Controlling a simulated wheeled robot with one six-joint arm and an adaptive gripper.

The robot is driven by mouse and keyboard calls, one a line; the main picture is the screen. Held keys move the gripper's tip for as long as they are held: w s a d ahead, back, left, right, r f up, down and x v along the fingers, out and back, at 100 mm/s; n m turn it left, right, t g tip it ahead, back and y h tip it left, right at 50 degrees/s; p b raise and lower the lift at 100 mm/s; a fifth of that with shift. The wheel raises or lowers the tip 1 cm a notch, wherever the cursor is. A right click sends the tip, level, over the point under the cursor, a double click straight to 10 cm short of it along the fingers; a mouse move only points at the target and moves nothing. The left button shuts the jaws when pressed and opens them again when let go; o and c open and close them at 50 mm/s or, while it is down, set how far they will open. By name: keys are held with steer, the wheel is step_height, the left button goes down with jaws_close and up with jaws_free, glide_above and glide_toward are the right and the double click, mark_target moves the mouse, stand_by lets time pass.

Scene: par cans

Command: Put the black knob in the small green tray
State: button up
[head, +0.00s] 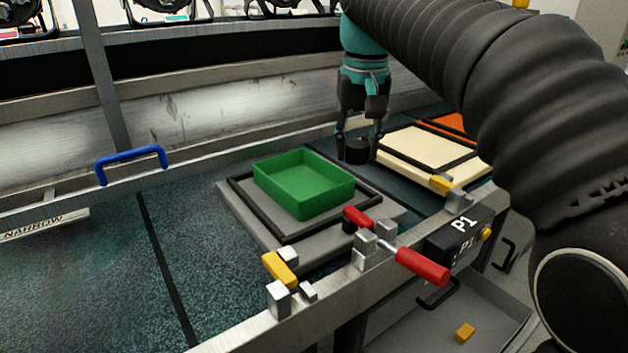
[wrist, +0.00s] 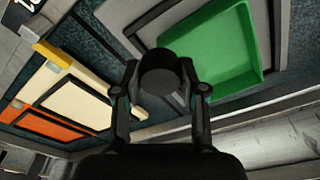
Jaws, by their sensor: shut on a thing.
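The black knob (head: 357,151) is between the fingertips of my gripper (head: 359,143), which is shut on it. The knob also shows in the wrist view (wrist: 160,74), a dark round piece between the two fingers (wrist: 160,90). My gripper points down behind and to the right of the small green tray (head: 318,205) in the head view, apart from it. The tray is empty and sits inside a black frame on a grey plate. It also shows in the wrist view (wrist: 256,36), at the upper right.
A cream board (head: 415,150) and an orange panel (head: 450,124) lie right of the tray. A red-handled clamp (head: 422,266), yellow-topped blocks (head: 279,269) and a P1 box (head: 457,236) line the front edge. A blue handle (head: 131,154) stands at left. The left table surface is mostly clear.

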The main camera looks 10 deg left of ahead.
steer(key=a+f, duration=0.1)
steer(key=a, duration=0.1)
steer(key=a+f, duration=0.2)
steer(key=a, duration=0.1)
steer(key=a+f, duration=0.1)
steer(key=a, duration=0.1)
steer(key=shift+a+f, duration=0.2)
steer(key=shift+f, duration=0.05)
steer(key=shift+f+b, duration=0.55)
steer(key=shift+f, duration=1.4)
steer(key=shift+f, duration=0.15)
steer(key=o, duration=0.9)
steer(key=shift+o, duration=0.2)
step_height(320, 180, up, 12)
steer(key=s+p, duration=0.1)
steer(key=p, duration=0.1)
steer(key=shift+s+d+p, duration=0.2)
steer(key=shift+d+p, duration=0.05)
steer(key=shift+p, duration=0.1)
